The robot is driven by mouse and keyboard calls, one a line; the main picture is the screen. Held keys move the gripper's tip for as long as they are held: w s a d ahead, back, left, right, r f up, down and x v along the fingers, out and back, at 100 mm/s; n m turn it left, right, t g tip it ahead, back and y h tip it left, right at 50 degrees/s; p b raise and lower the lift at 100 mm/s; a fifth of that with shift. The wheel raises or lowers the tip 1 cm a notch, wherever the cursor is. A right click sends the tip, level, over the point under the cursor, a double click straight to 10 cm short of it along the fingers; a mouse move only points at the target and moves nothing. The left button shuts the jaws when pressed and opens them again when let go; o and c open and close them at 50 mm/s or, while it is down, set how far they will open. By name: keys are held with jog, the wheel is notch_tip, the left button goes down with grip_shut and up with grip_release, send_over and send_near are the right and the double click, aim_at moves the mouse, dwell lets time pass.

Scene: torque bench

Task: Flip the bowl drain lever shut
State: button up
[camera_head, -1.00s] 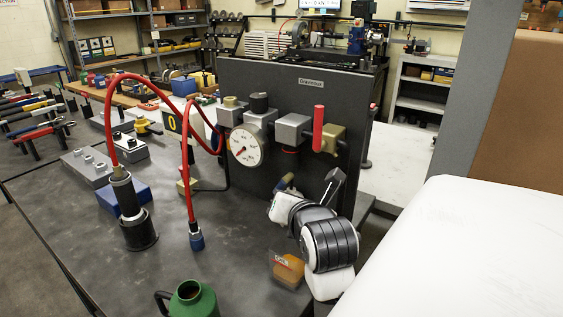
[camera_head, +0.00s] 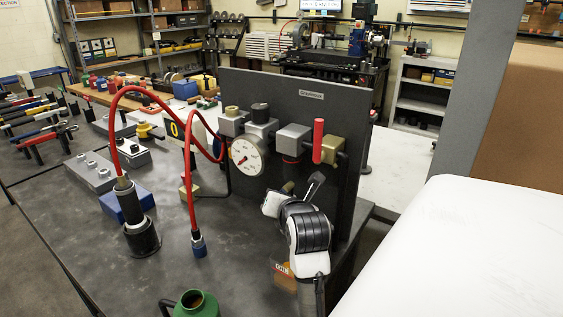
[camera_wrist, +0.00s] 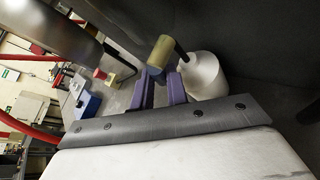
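The bowl (camera_head: 290,172) hangs under a grey block on the upright black panel; in the wrist view it is a pale rounded body (camera_wrist: 203,76). A brass-coloured knob on a dark stem (camera_wrist: 160,52), which looks like the drain lever, stands beside the bowl in the wrist view. My gripper (camera_wrist: 160,78) has two purple fingers, apart with a gap between them. The tips are right by the knob's near end; I cannot tell whether they touch it.
A pressure gauge (camera_head: 246,156) and a red-handled valve (camera_head: 318,140) sit on the panel beside the bowl. A red hose (camera_head: 188,160) arches over the bench at left. A green can (camera_head: 197,304) stands at the front.

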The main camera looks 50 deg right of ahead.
grip_shut()
jog(key=shift+f+b, duration=0.15)
jog(key=shift+b, duration=0.4)
jog(key=t+b, duration=0.1)
jog(key=b, duration=0.1)
jog(key=shift+w+r+m+b, duration=0.1)
jog(key=shift+r+m+b, duration=0.1)
jog(key=shift+m+b, duration=0.15)
jog(key=shift+o, duration=1.9)
grip_release()
